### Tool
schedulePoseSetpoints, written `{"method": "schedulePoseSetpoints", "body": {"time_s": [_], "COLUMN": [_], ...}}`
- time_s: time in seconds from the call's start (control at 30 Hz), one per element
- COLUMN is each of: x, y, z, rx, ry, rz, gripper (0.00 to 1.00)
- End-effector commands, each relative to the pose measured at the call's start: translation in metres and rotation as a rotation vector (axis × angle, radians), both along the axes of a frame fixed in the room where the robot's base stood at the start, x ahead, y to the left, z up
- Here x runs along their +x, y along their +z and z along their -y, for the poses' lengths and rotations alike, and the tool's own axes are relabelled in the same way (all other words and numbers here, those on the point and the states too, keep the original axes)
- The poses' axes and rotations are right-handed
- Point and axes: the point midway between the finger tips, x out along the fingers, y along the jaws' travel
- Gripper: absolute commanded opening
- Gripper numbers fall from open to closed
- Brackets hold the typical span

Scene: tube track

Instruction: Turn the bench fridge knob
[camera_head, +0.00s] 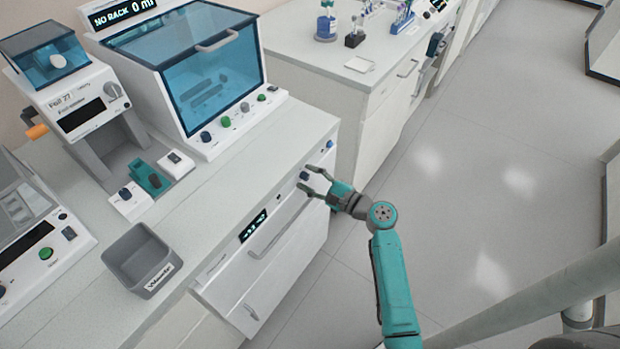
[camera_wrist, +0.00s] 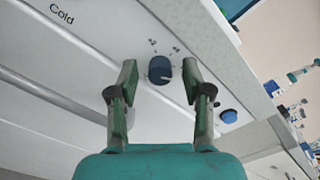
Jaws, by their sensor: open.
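The bench fridge (camera_head: 262,250) is a white front under the bench top, with a dark display and a long handle. Its knob (camera_wrist: 160,70) is dark blue with a pale pointer mark and has small markings above it. The knob also shows in the head view (camera_head: 304,176). My gripper (camera_wrist: 157,80) is open, with one finger on each side of the knob. A gap shows between each finger and the knob; whether the tips reach its depth I cannot tell. In the head view my gripper (camera_head: 306,179) is at the fridge's upper right front.
A blue button (camera_wrist: 229,116) sits right of the knob. On the bench stand a blue-windowed machine (camera_head: 205,75), a grey bin (camera_head: 118,252) and a Foil 77 machine (camera_head: 75,105). The floor (camera_head: 460,200) on the right is clear.

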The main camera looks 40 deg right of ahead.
Motion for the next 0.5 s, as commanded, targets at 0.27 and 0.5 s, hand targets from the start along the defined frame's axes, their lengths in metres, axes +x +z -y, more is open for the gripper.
{"method": "schedulePoseSetpoints", "body": {"time_s": [0.27,0.5], "x": [-0.0003,-0.0003], "y": [0.0,-0.0001], "z": [0.0001,0.0], "rx": [0.0,-0.009], "ry": [0.0,0.0], "rz": [0.0,0.003], "gripper": [0.0,0.0]}}
